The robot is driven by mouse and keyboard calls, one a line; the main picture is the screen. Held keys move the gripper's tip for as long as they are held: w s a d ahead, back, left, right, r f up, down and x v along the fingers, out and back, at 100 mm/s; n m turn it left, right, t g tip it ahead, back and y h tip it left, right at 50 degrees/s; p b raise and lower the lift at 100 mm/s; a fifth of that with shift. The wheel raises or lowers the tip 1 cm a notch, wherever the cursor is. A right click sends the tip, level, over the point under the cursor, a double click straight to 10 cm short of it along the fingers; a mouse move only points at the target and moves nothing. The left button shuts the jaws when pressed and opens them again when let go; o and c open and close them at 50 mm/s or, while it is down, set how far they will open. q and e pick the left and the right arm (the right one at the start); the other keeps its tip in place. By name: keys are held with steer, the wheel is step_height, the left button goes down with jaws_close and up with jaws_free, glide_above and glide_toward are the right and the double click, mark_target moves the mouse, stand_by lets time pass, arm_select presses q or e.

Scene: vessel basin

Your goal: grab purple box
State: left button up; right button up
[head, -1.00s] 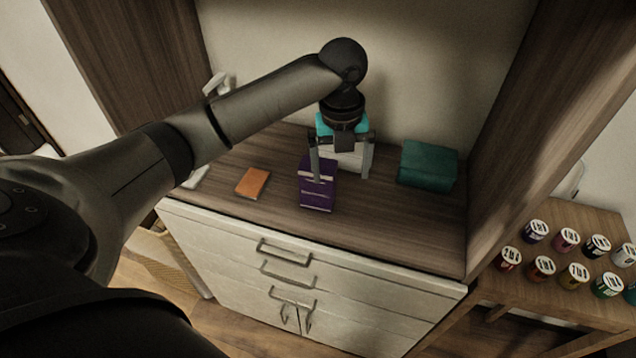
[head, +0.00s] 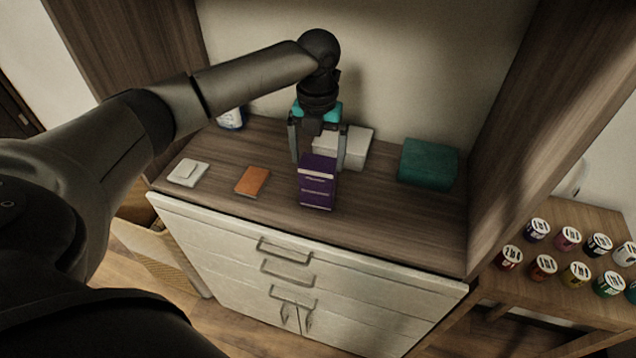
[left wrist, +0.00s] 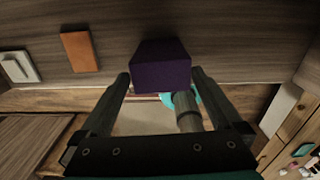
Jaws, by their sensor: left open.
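The purple box (head: 317,188) stands upright on the wooden cabinet top, near its front edge. It also shows in the left wrist view (left wrist: 161,70), just beyond the fingertips and lined up between them. My left gripper (head: 318,163) is open and empty, with its fingers pointing down, one at each side of the box's top in the head view. In the left wrist view the fingers (left wrist: 162,76) are spread wider than the box. I cannot tell whether a finger touches it. My right gripper is not in view.
A white box (head: 357,148) lies behind the purple box, and a teal box (head: 428,164) sits to the right. An orange box (head: 252,181) and a white item (head: 188,173) lie to the left. Wooden side panels flank the surface. Several jars stand on a side table (head: 548,284).

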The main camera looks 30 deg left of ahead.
mark_target(318, 175)
arm_select(q)
step_height(318, 175, down, 6)
steer(key=shift+r, duration=0.15)
stand_by(0.3)
